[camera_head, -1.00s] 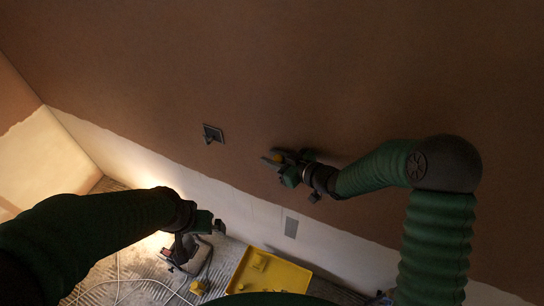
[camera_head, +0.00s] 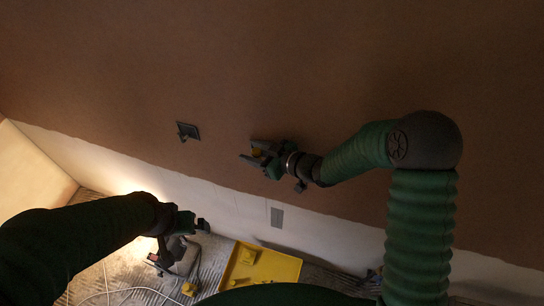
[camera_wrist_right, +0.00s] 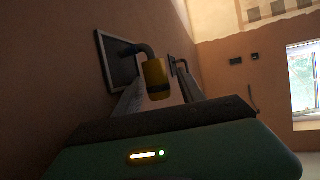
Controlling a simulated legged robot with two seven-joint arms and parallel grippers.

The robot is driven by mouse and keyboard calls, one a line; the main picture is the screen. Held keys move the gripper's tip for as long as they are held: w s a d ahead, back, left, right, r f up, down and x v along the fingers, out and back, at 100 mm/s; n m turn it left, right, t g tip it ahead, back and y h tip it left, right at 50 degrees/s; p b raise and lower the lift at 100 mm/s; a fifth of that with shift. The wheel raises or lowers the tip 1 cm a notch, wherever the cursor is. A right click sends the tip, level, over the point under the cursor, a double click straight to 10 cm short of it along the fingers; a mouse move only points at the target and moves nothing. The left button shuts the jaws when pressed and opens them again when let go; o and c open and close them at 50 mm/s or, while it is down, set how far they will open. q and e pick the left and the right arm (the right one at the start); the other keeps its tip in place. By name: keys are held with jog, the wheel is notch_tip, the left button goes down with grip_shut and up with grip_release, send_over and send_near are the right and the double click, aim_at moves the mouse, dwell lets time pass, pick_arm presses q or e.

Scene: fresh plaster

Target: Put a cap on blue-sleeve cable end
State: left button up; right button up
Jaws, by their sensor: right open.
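My right gripper (camera_head: 254,153) is close to the brown wall, its jaws apart. In the right wrist view a yellow cap (camera_wrist_right: 157,78) sits at the end of a dark, bent cable (camera_wrist_right: 142,49) that comes out of a square wall box (camera_wrist_right: 118,62). The cap lies between the open fingers, with no clear contact. I cannot make out a blue sleeve. A second wall box (camera_head: 188,131) with a short cable stub is left of the gripper in the head view. My left gripper (camera_head: 197,223) is low at the left; its jaws are unclear.
A yellow tray (camera_head: 290,268) with a yellow piece in it is on the floor. Another yellow piece (camera_head: 189,288) lies left of it, near a white cord. A grey plate (camera_head: 277,217) is low on the wall. A window (camera_wrist_right: 303,75) shows at the right in the wrist view.

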jog(key=b+v, duration=0.1)
jog(key=v, duration=1.4)
jog(key=shift+f, duration=0.15)
jog(key=shift+s, duration=0.1)
jog(key=shift+d, duration=0.1)
jog(key=shift+s, duration=0.1)
